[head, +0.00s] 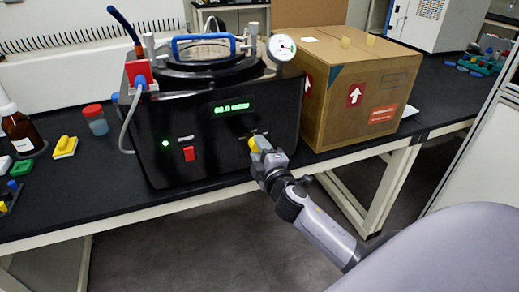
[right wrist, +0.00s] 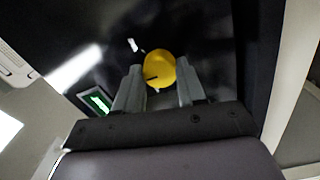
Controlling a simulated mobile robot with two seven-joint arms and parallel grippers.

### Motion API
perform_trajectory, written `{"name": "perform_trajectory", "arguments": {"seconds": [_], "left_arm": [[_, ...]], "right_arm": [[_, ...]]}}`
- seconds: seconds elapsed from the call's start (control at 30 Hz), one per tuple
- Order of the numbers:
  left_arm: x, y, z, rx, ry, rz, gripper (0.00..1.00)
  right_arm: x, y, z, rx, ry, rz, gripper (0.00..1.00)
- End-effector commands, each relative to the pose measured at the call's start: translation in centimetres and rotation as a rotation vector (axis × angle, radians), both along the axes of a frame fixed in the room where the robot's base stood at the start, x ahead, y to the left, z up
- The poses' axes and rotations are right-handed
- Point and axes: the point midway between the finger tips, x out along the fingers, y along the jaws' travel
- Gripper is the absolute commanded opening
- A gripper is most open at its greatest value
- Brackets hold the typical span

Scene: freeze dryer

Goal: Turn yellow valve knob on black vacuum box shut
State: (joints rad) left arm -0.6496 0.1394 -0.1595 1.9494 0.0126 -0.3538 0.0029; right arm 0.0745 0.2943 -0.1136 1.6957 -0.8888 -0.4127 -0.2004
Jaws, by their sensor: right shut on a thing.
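The black vacuum box (head: 222,128) stands on the black bench, with a lit green display (head: 232,109), a green light and a red switch on its front. The yellow valve knob (head: 255,145) is at the lower right of that front, partly hidden by my right gripper (head: 262,153). In the right wrist view the yellow knob (right wrist: 160,70) sits between the two fingers of my right gripper (right wrist: 157,86), which is shut on it. My left gripper is not in view.
A cardboard box (head: 362,95) stands close to the right of the vacuum box. A grey hose runs down the vacuum box's left side. The floor before the bench is clear.

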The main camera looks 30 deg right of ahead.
Motion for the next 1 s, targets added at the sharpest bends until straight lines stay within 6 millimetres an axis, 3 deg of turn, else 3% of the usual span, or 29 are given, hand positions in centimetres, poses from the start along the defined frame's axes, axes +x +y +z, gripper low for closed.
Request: {"name": "perform_trajectory", "arguments": {"seconds": [0.47, 0.5, 0.57, 1.0], "left_arm": [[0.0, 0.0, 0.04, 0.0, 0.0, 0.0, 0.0], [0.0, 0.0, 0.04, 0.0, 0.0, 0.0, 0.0], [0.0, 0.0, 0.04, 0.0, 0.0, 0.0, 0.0], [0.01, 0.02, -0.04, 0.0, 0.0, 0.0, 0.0]], "right_arm": [[-0.03, -0.01, -0.11, -0.012, 0.005, -0.001, 0.09], [-0.03, -0.01, -0.11, -0.012, 0.005, -0.001, 0.49], [-0.02, -0.01, -0.09, -0.011, 0.005, -0.001, 0.65], [-0.97, 0.24, -0.15, -0.01, 0.004, 0.0, 0.65]]}}
